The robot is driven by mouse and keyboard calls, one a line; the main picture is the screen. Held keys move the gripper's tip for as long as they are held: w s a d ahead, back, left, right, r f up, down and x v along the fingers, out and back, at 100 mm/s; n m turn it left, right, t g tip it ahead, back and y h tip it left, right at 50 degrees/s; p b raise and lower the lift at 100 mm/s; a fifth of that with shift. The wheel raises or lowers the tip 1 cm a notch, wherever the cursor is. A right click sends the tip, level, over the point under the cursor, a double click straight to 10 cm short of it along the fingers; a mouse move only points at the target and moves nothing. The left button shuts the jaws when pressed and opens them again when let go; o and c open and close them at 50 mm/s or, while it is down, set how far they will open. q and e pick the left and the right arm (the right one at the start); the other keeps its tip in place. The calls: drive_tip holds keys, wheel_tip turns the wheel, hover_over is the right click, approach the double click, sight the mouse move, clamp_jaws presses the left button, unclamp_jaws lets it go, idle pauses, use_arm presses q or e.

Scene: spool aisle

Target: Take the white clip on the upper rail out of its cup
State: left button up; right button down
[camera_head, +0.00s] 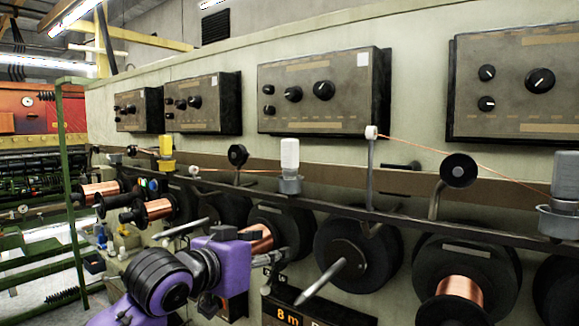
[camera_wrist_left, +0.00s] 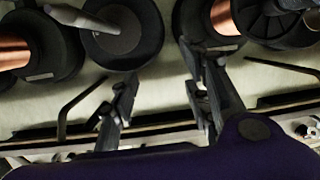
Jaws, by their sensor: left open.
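The white clip (camera_head: 290,154) stands upright in a grey cup (camera_head: 290,185) on the upper rail (camera_head: 340,208), near the middle of the head view. My left gripper (camera_head: 288,252), on a purple wrist, is below the cup and the rail, in front of the spools. Its fingers are partly hard to make out there. In the left wrist view the two dark fingers of the left gripper (camera_wrist_left: 160,85) are spread apart with nothing between them. I cannot pick out the white clip in that view. My right gripper is not in view.
A yellow clip (camera_head: 166,146) stands further left and a grey clip (camera_head: 566,174) in a cup at far right. Copper wire (camera_head: 440,151) runs from a white guide (camera_head: 371,132). A black disc (camera_head: 459,170) and a spindle rod (camera_head: 323,281) stick out nearby.

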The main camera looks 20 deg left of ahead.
use_arm(q)
drive_tip(key=m+t+h, duration=0.2)
approach(286, 152)
drive_tip(key=w, duration=0.4)
drive_tip(key=shift+w+d, duration=0.15)
drive_tip(key=shift+d, duration=0.45)
drive_tip(key=x, duration=0.7)
drive_tip(key=shift+d, duration=0.15)
clamp_jaws()
